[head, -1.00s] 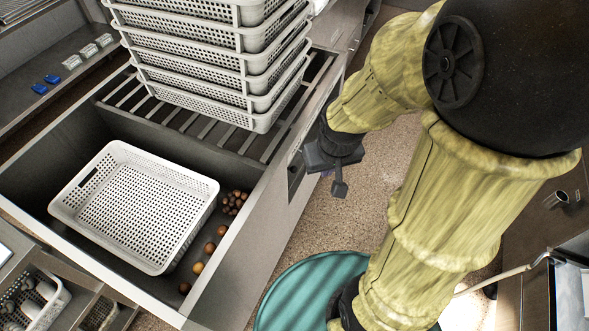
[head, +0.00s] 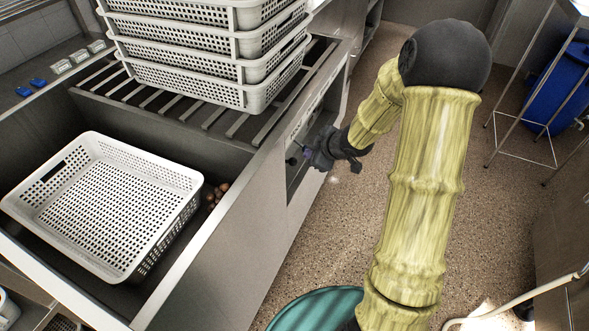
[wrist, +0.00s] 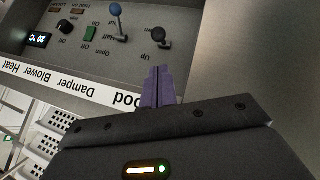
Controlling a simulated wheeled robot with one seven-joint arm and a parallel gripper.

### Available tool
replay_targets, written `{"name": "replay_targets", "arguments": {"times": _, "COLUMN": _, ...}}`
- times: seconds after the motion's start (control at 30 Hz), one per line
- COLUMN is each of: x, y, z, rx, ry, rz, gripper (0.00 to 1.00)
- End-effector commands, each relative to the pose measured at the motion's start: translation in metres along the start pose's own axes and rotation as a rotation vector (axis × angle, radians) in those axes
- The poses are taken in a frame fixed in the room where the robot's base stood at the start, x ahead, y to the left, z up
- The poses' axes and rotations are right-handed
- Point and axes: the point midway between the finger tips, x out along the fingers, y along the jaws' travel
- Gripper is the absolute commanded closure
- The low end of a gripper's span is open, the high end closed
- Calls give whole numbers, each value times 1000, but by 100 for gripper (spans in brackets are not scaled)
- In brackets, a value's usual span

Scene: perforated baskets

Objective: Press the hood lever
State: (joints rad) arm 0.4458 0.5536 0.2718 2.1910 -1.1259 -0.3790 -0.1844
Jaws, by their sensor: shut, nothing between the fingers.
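The hood lever (wrist: 158,36) has a black ball knob and stands on the control panel (wrist: 90,58), at the upper middle of the wrist view, near the word "Up". The panel labels read upside down; the partly covered "Hood" label is below the lever. My gripper (wrist: 160,72) shows purple fingers, closed together and empty, pointing at the panel just short of the lever; I cannot tell if they touch it. In the head view my gripper (head: 303,150) is at the panel recess in the machine's side, where the lever cannot be made out.
A blue-knobbed lever (wrist: 116,10) stands left of the hood lever, with a green switch (wrist: 91,33), a dial (wrist: 64,26) and a display. A stack of white baskets (head: 205,75) and a single basket (head: 185,182) are on the machine.

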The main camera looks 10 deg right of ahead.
Motion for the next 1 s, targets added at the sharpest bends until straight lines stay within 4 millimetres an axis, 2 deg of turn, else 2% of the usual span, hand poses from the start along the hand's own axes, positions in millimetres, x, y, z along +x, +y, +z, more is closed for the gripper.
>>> {"name": "replay_targets", "arguments": {"times": 0.47, "x": 8, "y": -1, "z": 0, "rx": -12, "ry": 10, "rz": -4, "gripper": 100}}
{"name": "replay_targets", "arguments": {"times": 0.57, "x": 19, "y": -1, "z": 1, "rx": -12, "ry": 10, "rz": -4, "gripper": 100}}
{"name": "replay_targets", "arguments": {"times": 1.0, "x": 90, "y": -2, "z": 0, "rx": -11, "ry": 10, "rz": -5, "gripper": 100}}
